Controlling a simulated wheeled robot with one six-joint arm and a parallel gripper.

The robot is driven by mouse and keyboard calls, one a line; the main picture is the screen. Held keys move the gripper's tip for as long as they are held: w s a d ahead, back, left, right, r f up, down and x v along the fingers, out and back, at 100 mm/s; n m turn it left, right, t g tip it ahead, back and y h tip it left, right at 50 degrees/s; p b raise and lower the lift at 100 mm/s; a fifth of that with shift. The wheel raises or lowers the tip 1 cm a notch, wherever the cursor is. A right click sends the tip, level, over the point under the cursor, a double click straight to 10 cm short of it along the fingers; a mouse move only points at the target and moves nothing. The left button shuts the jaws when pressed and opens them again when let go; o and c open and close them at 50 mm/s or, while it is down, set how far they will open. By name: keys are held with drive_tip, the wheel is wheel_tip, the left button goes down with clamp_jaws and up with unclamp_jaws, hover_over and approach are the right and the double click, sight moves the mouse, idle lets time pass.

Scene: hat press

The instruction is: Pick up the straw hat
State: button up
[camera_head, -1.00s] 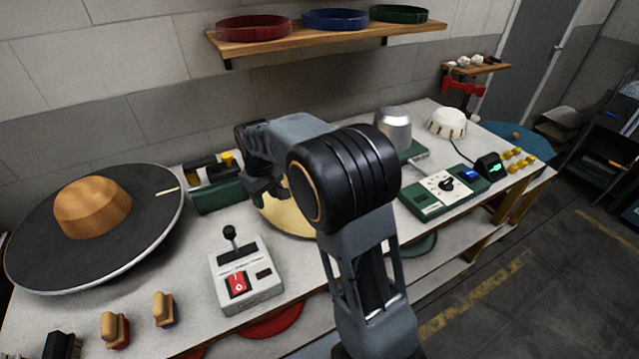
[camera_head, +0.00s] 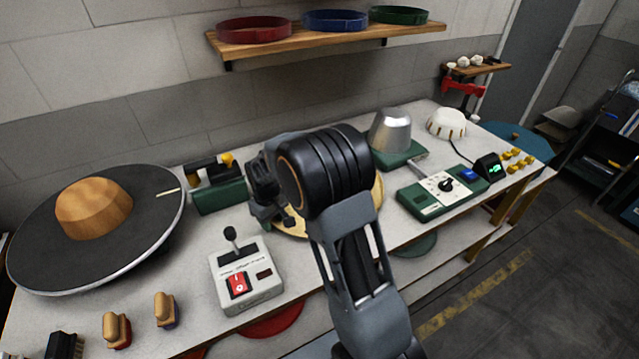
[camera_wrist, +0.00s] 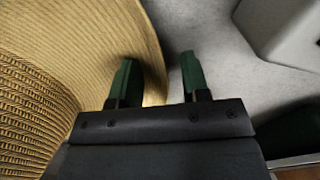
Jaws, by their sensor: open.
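The straw hat (camera_head: 377,192) lies on the workbench behind my arm; in the head view only parts of its pale yellow brim show. In the wrist view its brim (camera_wrist: 98,35) fills the upper left and its woven crown (camera_wrist: 30,105) shows at the left edge. My gripper (camera_wrist: 158,62) is open with two green fingers. The left finger overlaps the brim and the right finger is over the bare bench, with the brim's edge between them in the picture. I cannot tell the height gap. In the head view my gripper (camera_head: 277,214) is low at the hat's near left side.
A grey switch box (camera_head: 245,283) with a lever stands close to the left of my gripper. A green device (camera_head: 217,193) stands behind it. A metal dome (camera_head: 391,131) and control box (camera_head: 441,191) are right. A large dark disc (camera_head: 150,228) with a wooden block is left.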

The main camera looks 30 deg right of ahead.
clamp_jaws()
idle(0.3)
drive_tip(key=shift+r, duration=0.1)
wheel_tip(320, 180, up, 18)
idle(0.8)
drive_tip(key=c, duration=0.7)
unclamp_jaws()
clamp_jaws()
